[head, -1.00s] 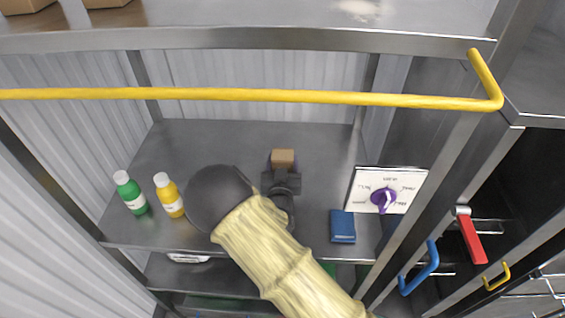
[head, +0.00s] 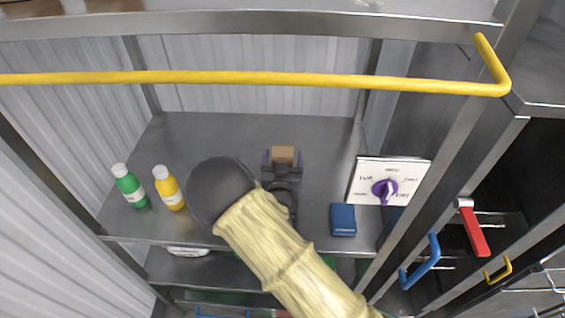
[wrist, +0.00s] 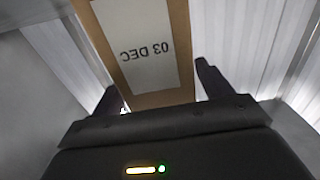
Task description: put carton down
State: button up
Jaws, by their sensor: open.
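The carton (head: 283,154) is a small brown box standing on the metal shelf (head: 220,140), toward its back middle, in the head view. In the wrist view the carton (wrist: 180,95) shows a pale label reading "03 DEC", upside down. My gripper (head: 282,160) is around the carton with one finger on each side. In the wrist view its fingers (wrist: 155,90) stand apart, with a gap between each finger and the carton's sides. The carton's base is hidden behind my gripper in both views.
A green bottle (head: 129,187) and a yellow bottle (head: 168,188) stand at the shelf's left. A blue box (head: 343,220) lies at the right, near a white panel with a purple knob (head: 385,191). A yellow rail (head: 250,77) crosses above the shelf.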

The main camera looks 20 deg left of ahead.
jog(key=shift+r+p, duration=0.7)
jog(key=shift+p, duration=0.05)
jog(key=b+v, duration=0.5)
jog(key=v, duration=0.7)
jog(key=shift+f, duration=0.2)
